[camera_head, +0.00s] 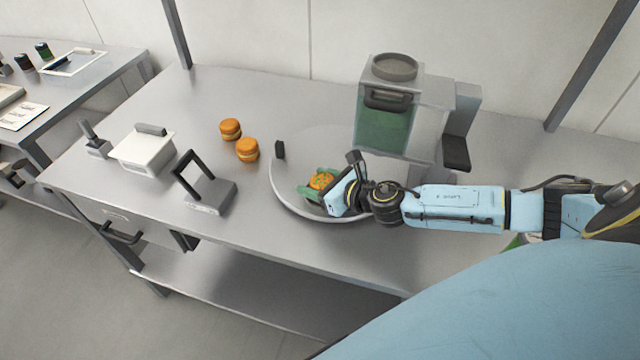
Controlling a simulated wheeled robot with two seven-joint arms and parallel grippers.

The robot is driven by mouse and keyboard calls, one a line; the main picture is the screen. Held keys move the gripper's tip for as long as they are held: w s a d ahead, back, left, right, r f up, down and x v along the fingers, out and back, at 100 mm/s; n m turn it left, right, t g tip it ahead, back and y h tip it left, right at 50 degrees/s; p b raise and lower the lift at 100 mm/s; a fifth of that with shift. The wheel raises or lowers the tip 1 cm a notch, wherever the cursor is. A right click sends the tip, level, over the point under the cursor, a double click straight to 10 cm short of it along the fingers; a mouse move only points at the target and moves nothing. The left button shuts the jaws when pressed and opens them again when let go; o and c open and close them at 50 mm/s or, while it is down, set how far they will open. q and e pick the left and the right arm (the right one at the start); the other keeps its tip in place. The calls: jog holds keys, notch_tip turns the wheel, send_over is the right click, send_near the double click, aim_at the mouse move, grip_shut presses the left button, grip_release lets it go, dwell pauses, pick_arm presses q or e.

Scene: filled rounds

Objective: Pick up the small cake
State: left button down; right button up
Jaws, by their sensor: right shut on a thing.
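Three small round orange-brown cakes show in the head view. Two of them, a far cake (230,129) and a nearer cake (247,149), stand close together on the steel table, left of a round grey plate (290,197). The third cake (321,181) is at the plate, between the green fingers of my right gripper (320,187). My right gripper is shut on this cake, and its fingers hide part of it. I cannot tell whether the cake touches the plate. My left gripper is not in view.
A dispenser with a green container (384,124) stands behind the plate. A small black-handled press (206,192) and a white box (143,150) stand to the left. Another table (85,85) is at the far left. The table's back left is clear.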

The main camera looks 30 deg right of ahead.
jog(key=shift+r+p, duration=0.6)
jog(key=shift+r, duration=1)
jog(key=shift+s+d+r, duration=0.1)
jog(key=shift+s+r, duration=0.05)
jog(key=shift+s, duration=0.1)
jog(key=s+d+b, duration=0.1)
jog(key=s, duration=0.2)
jog(key=s+d+b, duration=0.1)
jog(key=s, duration=0.2)
jog(key=s+d+b, duration=0.1)
jog(key=s, duration=0.2)
jog(key=shift+s+f, duration=0.1)
jog(key=shift+f, duration=0.15)
jog(key=s+d, duration=0.2)
jog(key=s, duration=0.4)
jog(key=m+h+b, duration=0.4)
jog(key=m+h, duration=0.1)
send_near(319, 178)
jog(key=shift+w+d+r+t, duration=0.15)
jog(key=shift+w+d+t, duration=0.15)
jog(key=shift+w+d, duration=0.25)
jog(key=w+a+r+n+b, duration=0.1)
jog(key=w+a+r, duration=0.1)
jog(key=a, duration=0.7)
jog(key=shift+w+y, duration=0.3)
jog(key=shift+w, duration=0.25)
jog(key=shift+a, duration=0.2)
